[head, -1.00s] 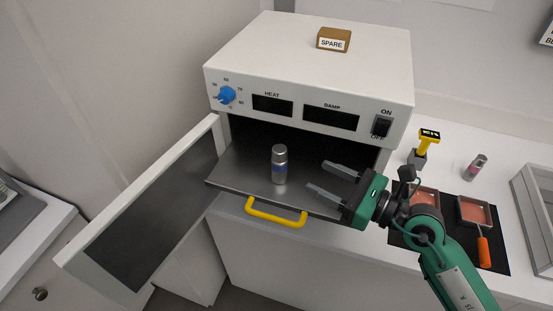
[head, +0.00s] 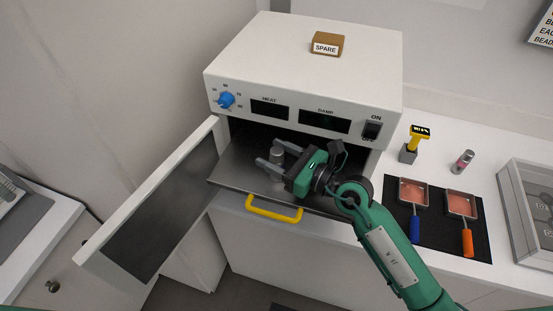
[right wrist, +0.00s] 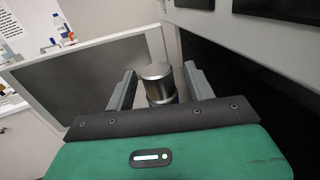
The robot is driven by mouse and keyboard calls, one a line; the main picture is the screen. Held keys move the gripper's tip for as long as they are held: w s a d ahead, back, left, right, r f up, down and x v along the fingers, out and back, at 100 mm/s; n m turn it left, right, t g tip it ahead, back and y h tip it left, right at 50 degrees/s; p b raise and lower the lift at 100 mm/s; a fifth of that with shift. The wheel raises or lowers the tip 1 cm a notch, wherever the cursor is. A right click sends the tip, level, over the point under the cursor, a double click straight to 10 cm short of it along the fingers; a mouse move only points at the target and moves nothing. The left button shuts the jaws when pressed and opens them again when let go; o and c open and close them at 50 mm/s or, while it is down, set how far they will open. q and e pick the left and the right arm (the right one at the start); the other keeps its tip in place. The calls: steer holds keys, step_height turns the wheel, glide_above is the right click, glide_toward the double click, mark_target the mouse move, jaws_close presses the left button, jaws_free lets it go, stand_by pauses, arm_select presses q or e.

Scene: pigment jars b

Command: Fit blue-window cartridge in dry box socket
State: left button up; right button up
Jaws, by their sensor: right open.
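A silver cylindrical cartridge (head: 277,156) stands upright on the pulled-out metal shelf (head: 232,168) of the open white dry box (head: 300,55). My right gripper (head: 268,152) is open, with one finger on each side of the cartridge. In the right wrist view the cartridge (right wrist: 158,84) stands between the two fingers, with visible gaps. I cannot make out a socket inside the dark box. My left gripper is not in view.
The dry box door (head: 160,205) hangs open at left. A yellow handle (head: 274,208) fronts the shelf. On the right counter are a yellow-topped tool (head: 418,138), another cartridge (head: 462,162) with a reddish band, and two scoops on a black mat (head: 435,233). A SPARE block (head: 327,44) sits on top.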

steer(key=c, duration=1)
steer(key=shift+c, duration=0.4)
steer(key=shift+r, duration=0.1)
